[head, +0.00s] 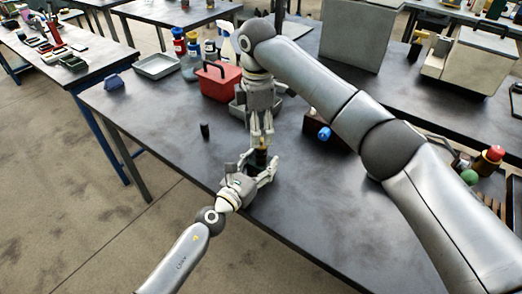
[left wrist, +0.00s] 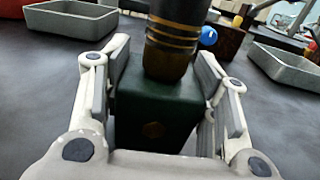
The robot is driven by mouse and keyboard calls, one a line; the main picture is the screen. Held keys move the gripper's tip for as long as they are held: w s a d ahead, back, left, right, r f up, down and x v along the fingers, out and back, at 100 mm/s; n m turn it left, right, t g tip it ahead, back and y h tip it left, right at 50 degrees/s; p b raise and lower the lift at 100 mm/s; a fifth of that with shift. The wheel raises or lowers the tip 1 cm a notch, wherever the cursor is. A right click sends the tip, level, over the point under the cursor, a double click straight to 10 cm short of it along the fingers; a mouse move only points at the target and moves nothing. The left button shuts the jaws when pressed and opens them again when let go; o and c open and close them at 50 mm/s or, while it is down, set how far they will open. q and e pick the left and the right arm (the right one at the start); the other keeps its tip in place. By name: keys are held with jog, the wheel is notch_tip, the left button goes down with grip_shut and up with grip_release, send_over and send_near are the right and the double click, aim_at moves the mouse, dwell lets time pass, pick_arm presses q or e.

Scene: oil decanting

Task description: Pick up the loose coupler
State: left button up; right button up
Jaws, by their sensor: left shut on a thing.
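My left gripper (head: 257,170) is at the table's front edge. The left wrist view shows its fingers (left wrist: 160,85) on both sides of a dark green block-like body (left wrist: 157,110), shut on it. A dark cylinder with brass bands (left wrist: 172,40) stands upright on top of that body, its upper end out of frame. In the head view the cylinder (head: 261,157) shows small between the two grippers. My right gripper (head: 263,143) points down at its top; whether it grips is unclear. A small dark cylinder (head: 205,130), perhaps the loose coupler, stands apart to the left.
A red toolbox (head: 219,82), a grey tray (head: 157,66) and several bottles stand at the back. My right arm crosses above the table's right side. The table's left front is mostly clear.

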aim_at(261, 148)
notch_tip(261, 148, down, 3)
jog(key=shift+r, duration=0.15)
jog(key=f, duration=0.3)
jog(key=w+f, duration=0.1)
jog(key=f, duration=0.1)
jog(key=shift+d, duration=0.3)
jog(key=c, duration=1.1)
notch_tip(261, 148, up, 10)
jog(key=shift+c, duration=0.2)
pick_arm(q)
jog(key=o, duration=1.4)
jog(key=shift+s+a, duration=0.1)
